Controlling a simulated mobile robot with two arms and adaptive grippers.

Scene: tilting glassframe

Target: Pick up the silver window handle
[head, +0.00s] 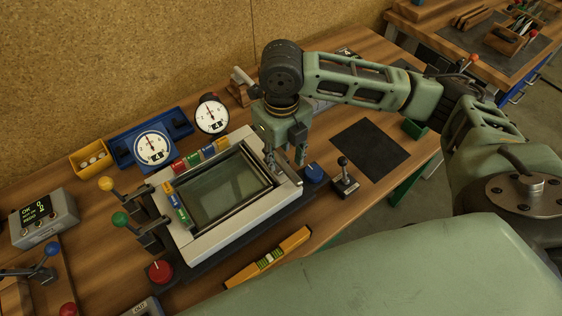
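My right gripper (285,158) points down at the right edge of the glass frame (222,190), a grey-white frame around a dark glass pane. Small silver-grey parts show at its fingertips, at the frame's right side. I cannot make out the silver window handle apart from the fingers, and the gripper hides much of that spot. Whether the fingers are closed on anything cannot be told. My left gripper is not in view.
A blue knob (314,172) and a black joystick (344,177) stand just right of the gripper. Dial gauges (153,148) stand behind the frame. Levers, a red knob (160,271) and a yellow level (268,258) lie around it. A dark mat (370,148) is bare.

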